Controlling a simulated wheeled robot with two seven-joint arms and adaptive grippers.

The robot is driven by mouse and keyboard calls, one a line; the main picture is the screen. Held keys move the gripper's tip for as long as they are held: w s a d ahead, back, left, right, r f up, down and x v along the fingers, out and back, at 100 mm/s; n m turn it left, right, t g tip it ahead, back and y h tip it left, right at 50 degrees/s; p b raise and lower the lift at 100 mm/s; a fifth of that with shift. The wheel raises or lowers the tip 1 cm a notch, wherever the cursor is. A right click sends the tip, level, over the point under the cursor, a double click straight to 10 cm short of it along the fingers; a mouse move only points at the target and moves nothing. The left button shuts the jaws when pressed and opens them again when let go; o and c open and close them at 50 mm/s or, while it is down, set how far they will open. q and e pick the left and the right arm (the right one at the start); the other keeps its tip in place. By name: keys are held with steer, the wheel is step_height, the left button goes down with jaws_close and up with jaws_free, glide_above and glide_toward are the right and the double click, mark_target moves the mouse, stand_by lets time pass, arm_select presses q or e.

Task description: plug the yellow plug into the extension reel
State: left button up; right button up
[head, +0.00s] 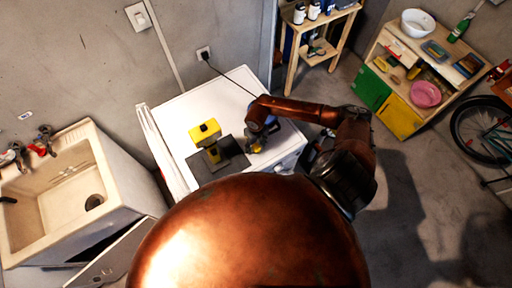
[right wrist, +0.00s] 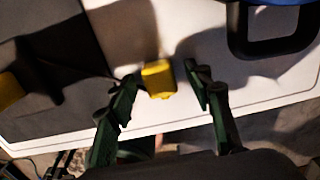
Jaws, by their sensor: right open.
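The yellow plug (right wrist: 158,79) lies on the white machine top (head: 180,108). In the right wrist view it is between and slightly beyond my right gripper's fingertips (right wrist: 160,84). The fingers are apart, with a gap on each side; I cannot tell whether either touches it. In the head view my right gripper (head: 256,141) is low over the right side of the top. A blue item with a black frame, seemingly the extension reel (right wrist: 268,40), stands close by at upper right in the wrist view. Its sockets are hidden. My left gripper is not in view.
A black cable runs from the wall socket (head: 203,53) to the machine top. A sink (head: 62,190) is at left; shelves (head: 322,42) stand behind at right.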

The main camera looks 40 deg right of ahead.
steer(key=c, duration=1.1)
steer(key=shift+r, duration=0.1)
steer(key=shift+c, duration=0.2)
steer(key=shift+w+r+b, duration=0.1)
steer(key=shift+r+b, duration=0.3)
steer(key=shift+r, duration=0.15)
steer(key=s+a+r+b, duration=0.1)
steer(key=s+r+b, duration=0.3)
steer(key=s+r, duration=0.7)
steer(key=s, duration=0.3)
steer(key=shift+a+r, duration=0.3)
steer(key=shift+r, duration=0.1)
